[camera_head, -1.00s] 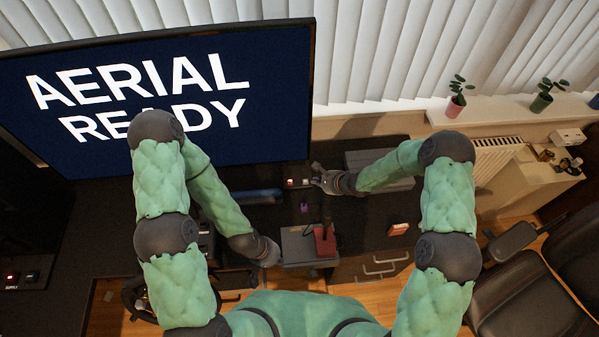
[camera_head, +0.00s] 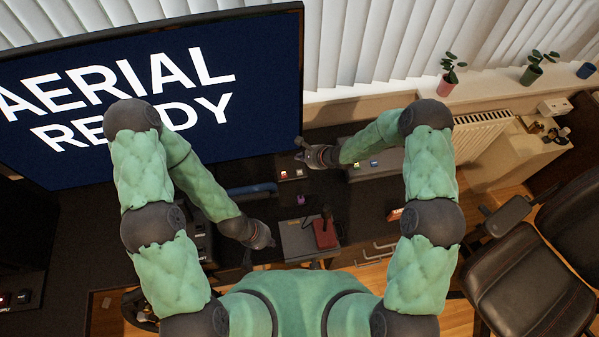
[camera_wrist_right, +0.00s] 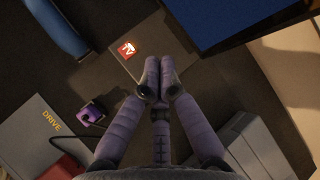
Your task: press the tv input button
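The TV button is a red lit square labelled TV (camera_wrist_right: 127,49) on a small dark panel in the right wrist view; it shows small below the screen in the head view (camera_head: 284,174). My right gripper (camera_wrist_right: 159,75) has its two fingertips together, with nothing seen between them. In the wrist view the tips are right of and a little below the button, apart from it in the picture; their height above the panel is unclear. In the head view this gripper (camera_head: 300,149) is in front of the screen's lower right corner. My left gripper (camera_head: 266,240) is low by the grey box, its fingers unclear.
The large screen (camera_head: 240,130) reads AERIAL READY. A blue cylinder (camera_head: 251,189), a purple piece (camera_head: 301,199), a grey box (camera_head: 298,240) and a red block (camera_head: 325,235) lie near the panel. A grey unit (camera_head: 385,160) with coloured buttons is to the right.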

